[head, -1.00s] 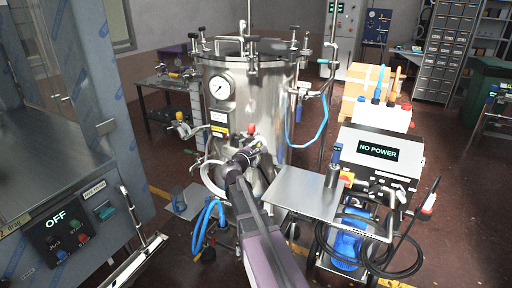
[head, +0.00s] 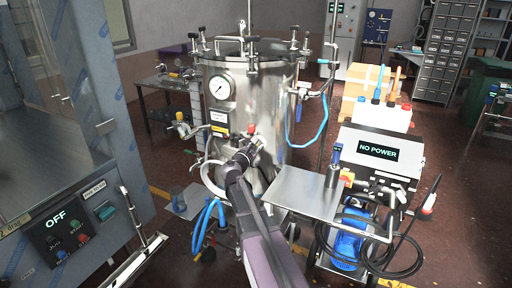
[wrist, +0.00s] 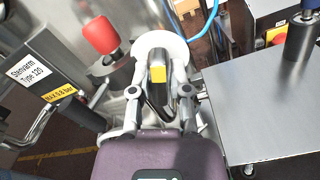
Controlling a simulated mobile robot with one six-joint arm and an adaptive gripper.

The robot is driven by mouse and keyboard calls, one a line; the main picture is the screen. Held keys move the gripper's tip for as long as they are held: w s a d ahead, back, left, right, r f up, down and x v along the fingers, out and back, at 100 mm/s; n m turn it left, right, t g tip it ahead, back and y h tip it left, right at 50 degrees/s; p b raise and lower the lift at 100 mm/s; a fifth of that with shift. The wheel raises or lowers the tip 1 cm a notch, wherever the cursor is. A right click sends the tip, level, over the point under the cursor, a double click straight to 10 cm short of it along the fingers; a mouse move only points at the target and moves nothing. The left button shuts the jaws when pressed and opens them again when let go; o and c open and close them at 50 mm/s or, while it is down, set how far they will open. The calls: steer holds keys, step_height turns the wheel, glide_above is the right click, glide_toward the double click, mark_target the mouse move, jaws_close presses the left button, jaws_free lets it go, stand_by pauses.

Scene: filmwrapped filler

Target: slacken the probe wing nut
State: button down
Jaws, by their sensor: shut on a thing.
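The steel pressure vessel (head: 258,95) stands in the middle of the head view. My gripper (head: 247,153) reaches its lower front, at the fittings below the red knob. In the wrist view my gripper (wrist: 158,78) has its two fingers closed on a small dark grey part with a yellow patch, which I take for the probe wing nut (wrist: 158,76). A white round disc (wrist: 165,42) lies behind it. The fingers hide the sides of the nut, and in the head view my gripper covers it.
A red knob (wrist: 100,35) stands close left of my fingers. A steel shelf (wrist: 262,100) of the cart lies close on the right. Blue hoses (head: 208,222) hang below the vessel. A cabinet with an OFF panel (head: 62,232) stands at the left.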

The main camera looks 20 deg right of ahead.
steer(key=c, duration=0.6)
jaws_free()
steer(key=shift+m, duration=0.4)
